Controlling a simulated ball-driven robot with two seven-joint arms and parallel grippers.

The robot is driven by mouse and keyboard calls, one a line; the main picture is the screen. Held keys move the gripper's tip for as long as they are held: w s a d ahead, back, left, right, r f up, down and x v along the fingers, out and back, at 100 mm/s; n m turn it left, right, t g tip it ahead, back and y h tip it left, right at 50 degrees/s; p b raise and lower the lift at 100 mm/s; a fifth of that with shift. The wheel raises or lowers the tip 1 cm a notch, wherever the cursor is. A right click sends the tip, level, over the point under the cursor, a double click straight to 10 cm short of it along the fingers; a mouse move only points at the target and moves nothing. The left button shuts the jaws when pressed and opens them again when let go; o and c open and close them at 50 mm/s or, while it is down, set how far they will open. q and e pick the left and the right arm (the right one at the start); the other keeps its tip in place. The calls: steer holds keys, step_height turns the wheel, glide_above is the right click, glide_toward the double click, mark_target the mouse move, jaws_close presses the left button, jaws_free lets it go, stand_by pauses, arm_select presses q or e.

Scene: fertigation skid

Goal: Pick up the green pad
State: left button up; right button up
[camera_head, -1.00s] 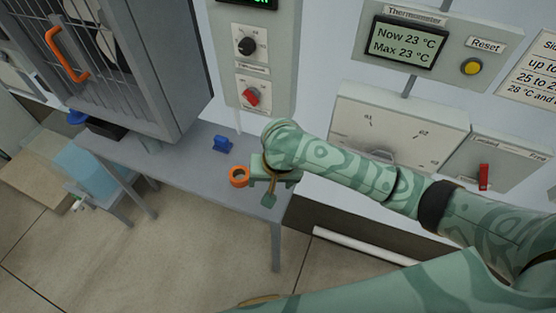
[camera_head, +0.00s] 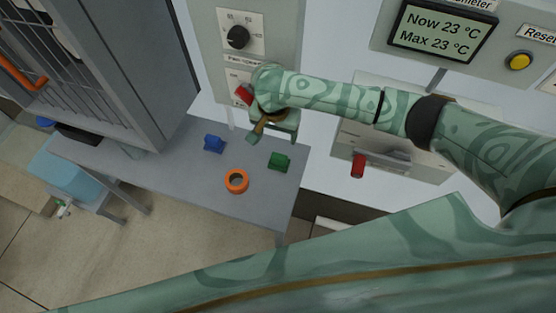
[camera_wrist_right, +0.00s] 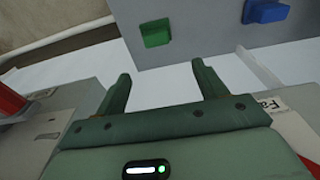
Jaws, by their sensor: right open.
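The green pad (camera_head: 279,161) is a small dark green block lying on the grey table (camera_head: 177,175), near its right end. It also shows in the right wrist view (camera_wrist_right: 156,33), beyond my fingertips and between their lines. My right gripper (camera_head: 259,135) is above the table by the wall panel, up and a little left of the pad in the head view. In the right wrist view the two fingers of my right gripper (camera_wrist_right: 162,78) are apart with nothing between them. My left gripper is not in view.
A blue block (camera_head: 213,143) lies left of the pad, and also shows in the right wrist view (camera_wrist_right: 266,11). An orange ring (camera_head: 237,181) lies nearer the table's front edge. A panel with a red knob (camera_head: 244,95) is close behind my gripper. A grey cabinet stands at left.

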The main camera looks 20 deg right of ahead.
steer(key=b, duration=0.2)
glide_above(279, 156)
steer(key=f, duration=0.6)
steer(key=shift+w+a, duration=0.15)
steer(key=shift+a, duration=0.05)
steer(key=shift+f+b, duration=0.3)
steer(key=shift+f, duration=0.05)
steer(key=f+b, duration=0.2)
steer(key=f, duration=0.1)
steer(key=f+b, duration=0.1)
steer(key=f, duration=0.1)
steer(key=shift+s+d+f, duration=0.1)
steer(key=shift+s+d, duration=0.05)
steer(key=shift+s, duration=0.1)
steer(key=c, duration=1.1)
steer(key=shift+r, duration=0.25)
